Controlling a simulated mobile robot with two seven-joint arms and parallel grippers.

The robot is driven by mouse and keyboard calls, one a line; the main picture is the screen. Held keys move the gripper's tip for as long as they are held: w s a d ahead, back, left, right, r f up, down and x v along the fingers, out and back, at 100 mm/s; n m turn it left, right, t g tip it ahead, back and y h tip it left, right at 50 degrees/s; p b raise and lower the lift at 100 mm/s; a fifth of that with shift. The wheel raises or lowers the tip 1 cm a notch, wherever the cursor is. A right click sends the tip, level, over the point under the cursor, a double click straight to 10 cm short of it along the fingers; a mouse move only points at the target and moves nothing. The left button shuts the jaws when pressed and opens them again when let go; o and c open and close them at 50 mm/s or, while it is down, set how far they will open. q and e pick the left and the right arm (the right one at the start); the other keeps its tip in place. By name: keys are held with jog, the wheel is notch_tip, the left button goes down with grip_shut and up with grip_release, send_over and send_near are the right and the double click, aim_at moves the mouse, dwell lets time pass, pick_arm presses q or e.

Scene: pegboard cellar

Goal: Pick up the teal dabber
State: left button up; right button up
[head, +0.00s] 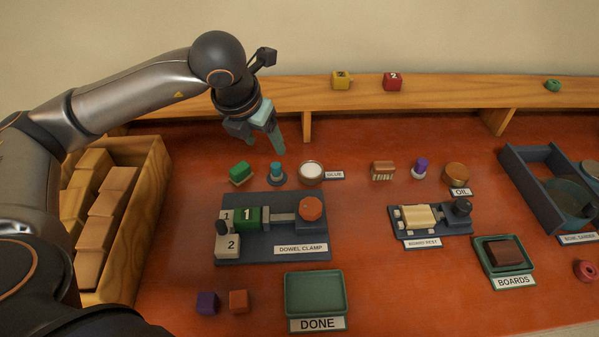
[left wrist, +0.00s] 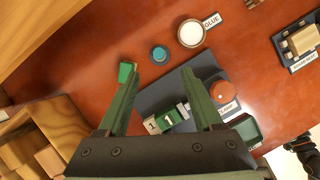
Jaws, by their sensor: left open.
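The teal dabber (head: 277,174) stands upright on a dark round base on the red bench, between a green block-shaped brush (head: 240,173) and the white glue pot (head: 311,172). In the left wrist view the dabber (left wrist: 159,54) shows from above as a teal round top, just beyond the gap between the fingertips. My left gripper (head: 264,146) is open and empty, pointing down above and behind the dabber, apart from it. Its green fingers also show in the left wrist view (left wrist: 158,72).
The dowel clamp (head: 285,252) lies in front of the dabber. A wooden shelf (head: 440,92) runs along the back, and a wooden bin (head: 152,205) of blocks stands at left. The green DONE tray (head: 315,312) is at the front. A purple-topped dabber (head: 419,168) stands further right.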

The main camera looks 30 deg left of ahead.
aim_at(275, 165)
pick_arm(q)
jog(key=p+x, duration=0.1)
jog(key=x, duration=1.1)
jog(key=shift+a+f, duration=0.15)
jog(key=shift+f, duration=0.1)
jog(key=shift+c, duration=0.3)
grip_shut()
